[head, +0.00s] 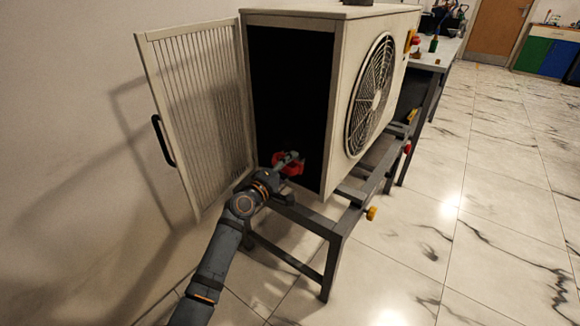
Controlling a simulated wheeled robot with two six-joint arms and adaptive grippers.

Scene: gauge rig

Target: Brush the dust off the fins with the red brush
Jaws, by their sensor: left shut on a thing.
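My left gripper (283,168) reaches from the lower left to the bottom of the dark opening in the box-shaped fan unit. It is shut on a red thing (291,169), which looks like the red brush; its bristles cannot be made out. Thin upright fins or slats (200,110) show in the light panel that stands swung open at the left of the unit. The gripper is to the right of this panel's lower edge, apart from it. The inside of the opening is too dark to show fins or dust. My right gripper is not in view.
The fan unit (342,120) stands on a dark metal frame (335,245) with yellow and red knobs. The panel has a black handle (162,140). A bench (442,52) with small items stands behind. The tiled floor at the right is clear.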

